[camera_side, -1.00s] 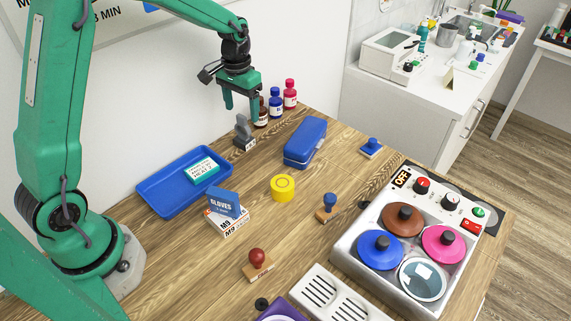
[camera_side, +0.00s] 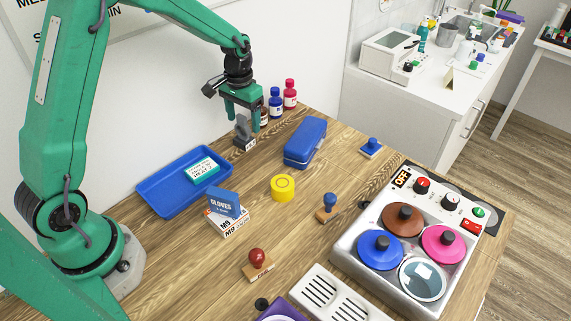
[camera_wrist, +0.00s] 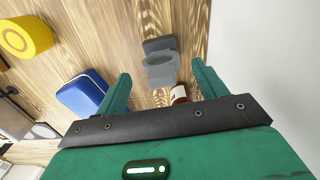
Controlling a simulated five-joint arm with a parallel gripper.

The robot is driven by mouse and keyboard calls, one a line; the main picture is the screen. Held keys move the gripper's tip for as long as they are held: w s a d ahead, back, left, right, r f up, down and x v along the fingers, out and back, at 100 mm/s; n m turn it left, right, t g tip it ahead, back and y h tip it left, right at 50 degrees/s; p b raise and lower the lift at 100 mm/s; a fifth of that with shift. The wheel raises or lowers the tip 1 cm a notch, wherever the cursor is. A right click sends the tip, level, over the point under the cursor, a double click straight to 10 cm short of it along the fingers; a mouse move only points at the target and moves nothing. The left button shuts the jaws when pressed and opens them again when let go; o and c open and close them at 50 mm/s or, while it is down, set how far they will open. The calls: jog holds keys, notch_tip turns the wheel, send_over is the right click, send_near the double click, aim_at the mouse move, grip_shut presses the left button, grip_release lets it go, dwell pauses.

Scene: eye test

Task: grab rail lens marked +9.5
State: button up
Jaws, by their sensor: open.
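A small grey upright holder (camera_side: 243,130) with a white label on its foot stands at the back of the wooden table, near the wall. It looks like the rail lens, but I cannot read its label. In the wrist view, the grey holder (camera_wrist: 161,70) shows a rounded body and a flat block, between and beyond my fingertips. My gripper (camera_side: 243,118) is open and points down just above the holder, its fingers on either side of its top. In the wrist view, my gripper (camera_wrist: 161,74) is empty between its green fingers. I cannot tell whether a finger touches the holder.
Close to the right stand a brown bottle (camera_wrist: 179,94), a blue bottle (camera_side: 275,104) and a red bottle (camera_side: 290,95). A blue case (camera_side: 306,141) lies in front of them. A blue tray (camera_side: 160,203) is to the left. A yellow roll (camera_side: 282,188) is nearer the front.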

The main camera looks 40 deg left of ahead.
aim_at(244, 125)
jog(key=shift+w+a+f, duration=0.1)
jog(key=shift+f, duration=2.15)
jog(key=c, duration=1.1)
jog(key=shift+c, duration=0.2)
jog(key=shift+r, duration=0.15)
jog(key=shift+r, duration=0.55)
jog(key=r, duration=0.3)
jog(key=shift+d+r, duration=0.15)
jog(key=shift+d, duration=0.1)
jog(key=s+d+r, duration=0.4)
jog(key=d+r, duration=0.2)
jog(key=d, duration=0.4)
jog(key=shift+s+d+r, duration=0.15)
jog(key=shift+s+r, duration=0.05)
jog(key=shift+s, duration=0.05)
